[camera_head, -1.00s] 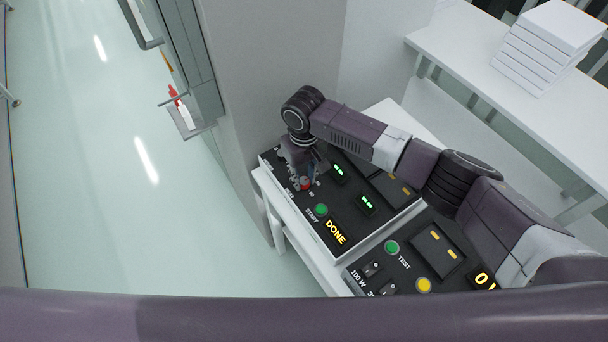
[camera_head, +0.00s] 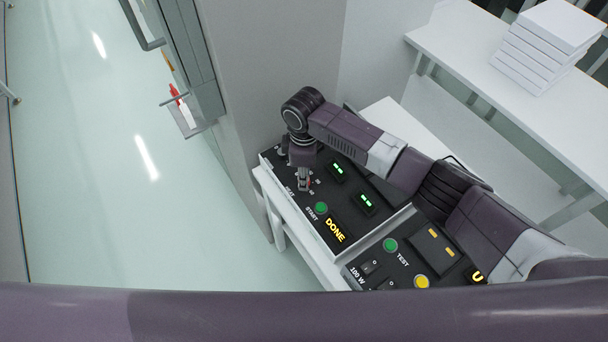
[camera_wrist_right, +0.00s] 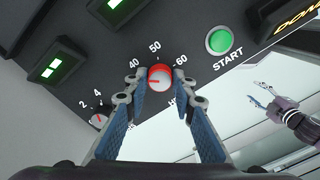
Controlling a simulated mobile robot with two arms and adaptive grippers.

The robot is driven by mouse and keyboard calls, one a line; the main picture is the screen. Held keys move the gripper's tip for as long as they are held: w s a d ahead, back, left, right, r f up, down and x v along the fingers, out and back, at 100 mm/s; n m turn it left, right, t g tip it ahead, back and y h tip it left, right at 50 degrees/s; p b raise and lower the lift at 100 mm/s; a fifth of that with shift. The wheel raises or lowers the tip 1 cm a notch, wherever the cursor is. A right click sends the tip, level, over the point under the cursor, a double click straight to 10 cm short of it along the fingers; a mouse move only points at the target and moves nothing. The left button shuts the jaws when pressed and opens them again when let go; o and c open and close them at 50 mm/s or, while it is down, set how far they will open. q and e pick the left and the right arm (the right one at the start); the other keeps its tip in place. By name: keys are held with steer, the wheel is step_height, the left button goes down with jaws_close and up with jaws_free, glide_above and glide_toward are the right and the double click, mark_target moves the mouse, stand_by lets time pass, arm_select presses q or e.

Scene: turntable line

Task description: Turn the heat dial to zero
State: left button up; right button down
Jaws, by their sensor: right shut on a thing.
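The heat dial (camera_wrist_right: 160,78) is a round knob with a red rim and a pale face, on a black panel below the marks 40, 50 and 60. A red line on its face points left in the right wrist view. My right gripper (camera_wrist_right: 155,84) has one finger on each side of the dial and is shut on it. In the head view my right gripper (camera_head: 304,184) points down at the panel and hides most of the dial. My left gripper (camera_wrist_right: 262,97) shows small at the right of the wrist view, empty, its fingers apart.
A smaller dial (camera_wrist_right: 98,120) marked 2 and 4 sits beside it. A green START button (camera_head: 321,208), a DONE display (camera_head: 335,231) and green displays (camera_head: 337,171) are close by. A second panel with a green TEST button (camera_head: 390,245) adjoins. A wall stands behind.

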steer(key=n, duration=0.4)
steer(key=shift+w+n, duration=0.1)
steer(key=shift+n, duration=0.2)
steer(key=shift+r+n+b, duration=0.1)
steer(key=shift+n+b, duration=0.2)
steer(key=shift+n, duration=1.3)
steer(key=c, duration=1.6)
jaws_free()
step_height(320, 180, up, 12)
